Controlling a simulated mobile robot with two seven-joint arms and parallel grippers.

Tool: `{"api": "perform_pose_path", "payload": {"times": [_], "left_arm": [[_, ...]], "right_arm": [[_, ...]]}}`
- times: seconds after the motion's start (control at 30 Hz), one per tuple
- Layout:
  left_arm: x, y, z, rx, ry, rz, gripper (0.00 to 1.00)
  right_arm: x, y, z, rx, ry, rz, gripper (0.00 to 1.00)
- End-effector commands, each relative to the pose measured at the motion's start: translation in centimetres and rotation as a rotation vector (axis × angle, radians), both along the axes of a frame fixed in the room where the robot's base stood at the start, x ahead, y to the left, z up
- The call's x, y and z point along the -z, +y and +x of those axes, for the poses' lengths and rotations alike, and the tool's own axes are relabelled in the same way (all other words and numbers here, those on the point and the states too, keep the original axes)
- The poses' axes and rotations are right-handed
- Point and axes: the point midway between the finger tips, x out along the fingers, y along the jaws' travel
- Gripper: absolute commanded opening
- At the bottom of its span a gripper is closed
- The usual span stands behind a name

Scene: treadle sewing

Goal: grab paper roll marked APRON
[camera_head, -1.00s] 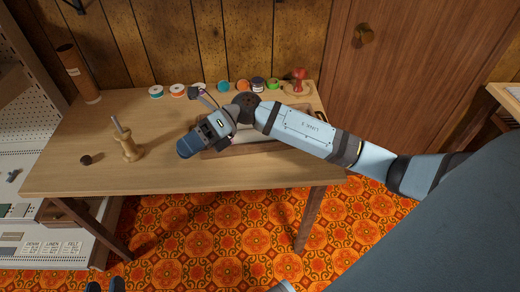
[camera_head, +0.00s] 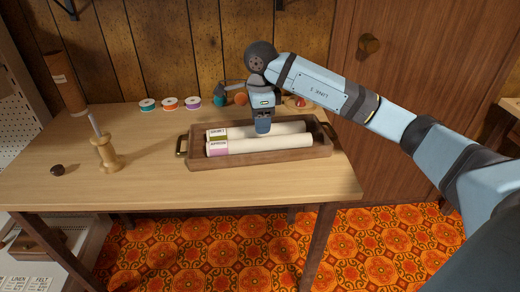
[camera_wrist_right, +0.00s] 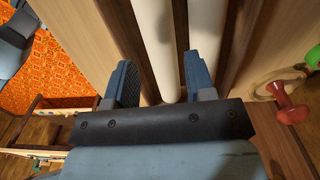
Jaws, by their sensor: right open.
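The paper roll marked APRON (camera_head: 258,144) is a long white roll with a pink label at its left end. It lies at the front of a wooden tray (camera_head: 265,158). A second white roll (camera_head: 290,128) with a green label lies behind it. My right gripper (camera_head: 263,128) points down over the rolls and hides part of the rear one. In the right wrist view the gripper (camera_wrist_right: 157,82) is open, with the front roll (camera_wrist_right: 155,35) showing between its fingers. The rear roll (camera_wrist_right: 205,30) is beyond the right finger. Contact cannot be told. My left gripper is not in view.
Thread spools (camera_head: 170,103) stand along the wall. A red object (camera_wrist_right: 290,108) stands behind the tray's right end. A wooden stand (camera_head: 105,155), a dark knob (camera_head: 57,170) and a tall brown tube (camera_head: 65,85) are at left. The tabletop between stand and tray is clear.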

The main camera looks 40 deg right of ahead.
Motion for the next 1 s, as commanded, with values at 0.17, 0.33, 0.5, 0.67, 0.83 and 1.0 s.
{"api": "perform_pose_path", "payload": {"times": [0.17, 0.33, 0.5, 0.67, 0.83, 1.0], "left_arm": [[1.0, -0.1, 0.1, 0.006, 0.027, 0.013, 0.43], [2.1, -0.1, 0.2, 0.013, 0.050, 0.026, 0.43], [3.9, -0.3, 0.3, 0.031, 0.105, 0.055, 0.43], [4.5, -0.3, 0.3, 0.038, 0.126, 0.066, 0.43], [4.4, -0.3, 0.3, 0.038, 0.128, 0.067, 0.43], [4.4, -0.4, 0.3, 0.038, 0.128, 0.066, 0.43]], "right_arm": [[2.0, 0.0, 0.0, 0.000, 0.000, 0.001, 0.50], [3.7, 0.2, -0.1, 0.000, 0.001, 0.003, 0.50], [6.3, 0.3, -0.1, 0.001, 0.002, 0.002, 0.50], [7.3, 0.3, -0.1, 0.000, 0.000, 0.002, 0.50], [7.3, 0.3, -0.1, 0.000, -0.001, 0.002, 0.50], [7.3, 0.3, -0.1, 0.000, 0.000, 0.002, 0.24]]}}
